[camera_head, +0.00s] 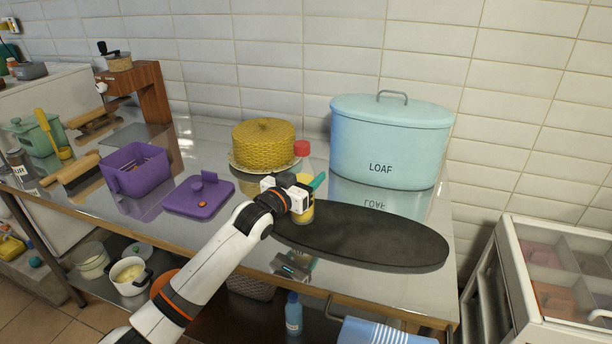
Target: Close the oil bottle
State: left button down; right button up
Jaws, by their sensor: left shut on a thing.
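A bottle with yellow contents (304,214), which looks like the oil bottle, stands upright on the steel counter, left of the dark oval board. My left gripper (303,194) is shut on it and hides much of its middle. A red cap (302,148) shows above it, in line with the bottle; I cannot tell whether it belongs to this bottle or whether it is seated. A small green piece (318,182) sticks out at the gripper's right side; I cannot tell what it is. My right gripper is not in view.
A dark oval board (370,240) lies at right, before a pale blue LOAF bin (390,145). A yellow woven cake-like item (263,143) stands behind. A purple lid (198,198) and purple box (137,170) are at left. A blue bottle (293,314) is below the counter.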

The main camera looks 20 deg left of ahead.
pick_arm(q)
jog(key=shift+r, duration=0.1)
jog(key=c, duration=0.5)
grip_release()
jog(key=v, duration=1.2)
jog(key=shift+b, duration=0.35)
jog(key=shift+s, duration=0.1)
